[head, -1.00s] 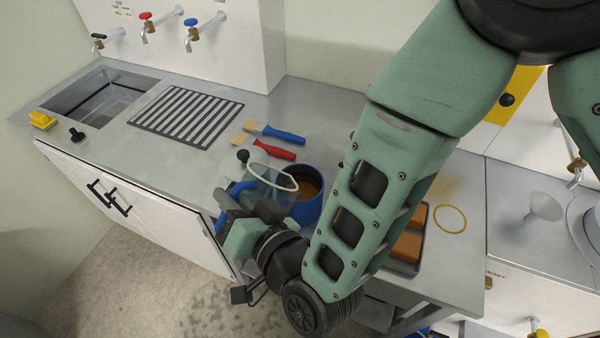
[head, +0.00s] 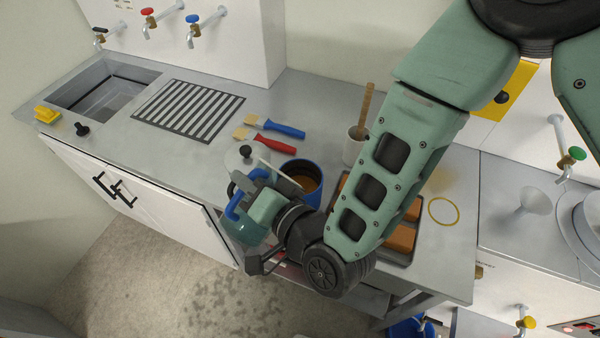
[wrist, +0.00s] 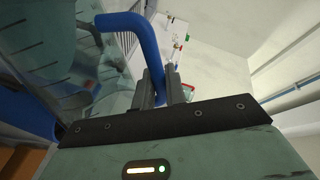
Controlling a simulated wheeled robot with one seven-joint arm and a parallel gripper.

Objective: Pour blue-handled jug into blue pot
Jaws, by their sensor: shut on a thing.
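The blue-handled jug (head: 243,232) is clear, with a pale rim seen nearly edge-on in the head view. It is tilted, its mouth facing the pot and its body hanging to the lower left, off the counter's front edge. My gripper (head: 240,201) is shut on its blue handle, which shows between the fingers in the wrist view (wrist: 160,90). The blue pot (head: 316,192) stands on the counter just right of the jug's rim, with brown contents; its front is partly hidden by my wrist. I cannot tell whether anything flows.
A lid with a black knob (head: 246,152) lies left of the pot. Red (head: 276,145) and blue (head: 285,130) brushes lie behind. A cup with a wooden tool (head: 355,146) and a tray of orange-brown blocks (head: 402,238) are to the right, partly behind my arm.

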